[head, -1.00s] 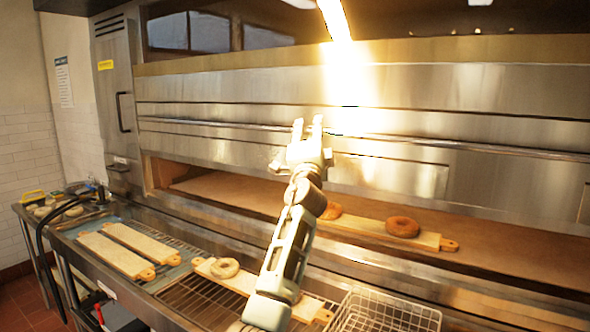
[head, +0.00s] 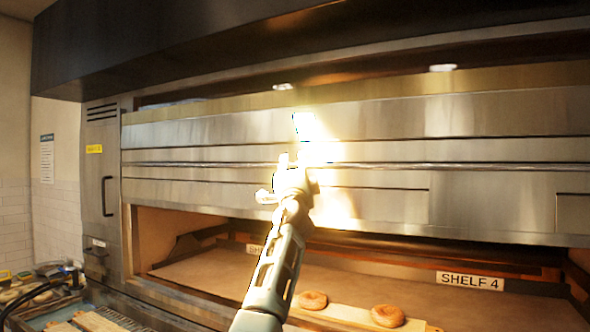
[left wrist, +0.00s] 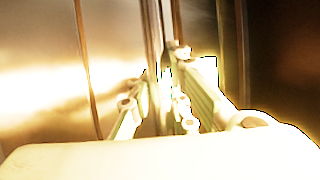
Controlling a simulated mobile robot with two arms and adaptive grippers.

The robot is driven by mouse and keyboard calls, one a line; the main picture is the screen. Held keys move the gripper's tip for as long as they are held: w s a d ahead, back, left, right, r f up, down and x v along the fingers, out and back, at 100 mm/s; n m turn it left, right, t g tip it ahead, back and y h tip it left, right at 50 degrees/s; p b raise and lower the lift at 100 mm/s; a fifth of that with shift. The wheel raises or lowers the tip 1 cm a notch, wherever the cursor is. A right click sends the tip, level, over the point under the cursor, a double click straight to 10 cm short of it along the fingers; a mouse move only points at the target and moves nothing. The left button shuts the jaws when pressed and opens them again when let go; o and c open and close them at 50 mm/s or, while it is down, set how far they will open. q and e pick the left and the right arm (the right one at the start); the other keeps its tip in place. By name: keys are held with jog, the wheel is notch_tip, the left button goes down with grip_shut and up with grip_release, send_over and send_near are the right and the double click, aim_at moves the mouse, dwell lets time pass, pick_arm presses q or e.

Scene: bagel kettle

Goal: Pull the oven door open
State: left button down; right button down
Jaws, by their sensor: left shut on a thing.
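The steel oven door (head: 380,200) spans most of the head view, with a long thin handle bar (head: 420,167) across it. My left gripper (head: 289,160) is at this bar, left of the middle of the view, and is shut on it. In the left wrist view the bar (left wrist: 152,35) runs upright in the picture and passes between the fingers (left wrist: 160,100). Strong glare hides part of the fingertips. Below the door the oven opening shows a wide deck (head: 230,272). My right gripper is not in view.
Two bagels (head: 387,315) sit on a wooden board (head: 340,314) on the oven deck. A "SHELF 4" label (head: 470,281) is inside the opening. A side cabinet with a black handle (head: 107,196) stands at the left. Trays and boards (head: 95,321) lie at lower left.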

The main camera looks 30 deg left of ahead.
pick_arm(q)
jog(key=shift+r, duration=0.1)
jog(key=c, duration=2.1)
grip_release()
jog(key=o, duration=0.4)
jog(key=shift+s+d+r, duration=0.1)
jog(key=shift+s+d, duration=0.05)
jog(key=shift+s, duration=0.1)
jog(key=shift+o, duration=0.2)
jog(key=shift+s, duration=0.1)
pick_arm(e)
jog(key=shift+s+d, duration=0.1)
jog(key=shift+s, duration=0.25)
pick_arm(q)
jog(key=shift+w, duration=0.2)
jog(key=shift+f, duration=0.2)
jog(key=shift+s+d+f, duration=0.1)
jog(key=shift+s, duration=0.1)
jog(key=v, duration=1.1)
jog(key=shift+s, duration=0.25)
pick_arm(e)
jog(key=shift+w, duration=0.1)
